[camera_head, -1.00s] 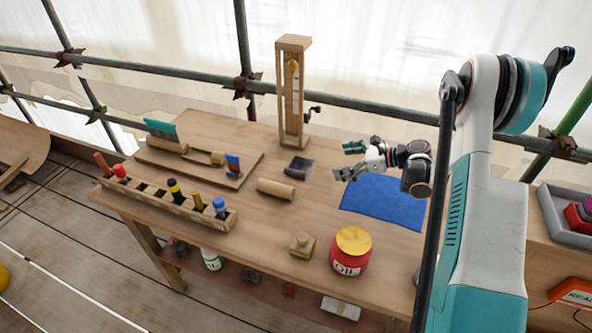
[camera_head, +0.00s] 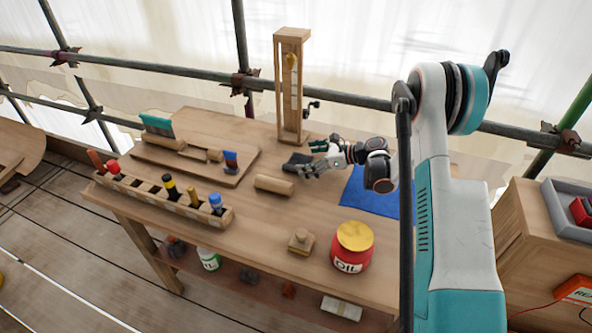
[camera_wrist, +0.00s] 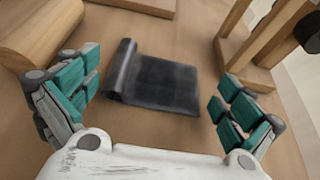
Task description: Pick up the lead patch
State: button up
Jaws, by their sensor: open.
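The lead patch (camera_wrist: 160,82) is a dark grey sheet with one edge rolled up, lying flat on the wooden workbench. In the wrist view it lies ahead of my gripper (camera_wrist: 158,100), between the lines of the two spread teal fingers and clear of both. In the head view the lead patch (camera_head: 296,163) is partly hidden by my gripper (camera_head: 312,160), which is just to its right and above the bench. My gripper is open and empty.
A wooden roller (camera_head: 274,185) lies close in front of the patch. A wooden frame (camera_head: 278,100) stands behind it. A blue cloth (camera_head: 352,196), a red tin with a yellow lid (camera_head: 352,247) and a tool rack (camera_head: 150,195) are also on the bench (camera_head: 240,240).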

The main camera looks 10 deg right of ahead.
jog(key=shift+w+a+f, duration=0.15)
jog(key=shift+w+a, duration=0.1)
jog(key=shift+a, duration=0.1)
jog(key=shift+s, duration=0.2)
grip_shut()
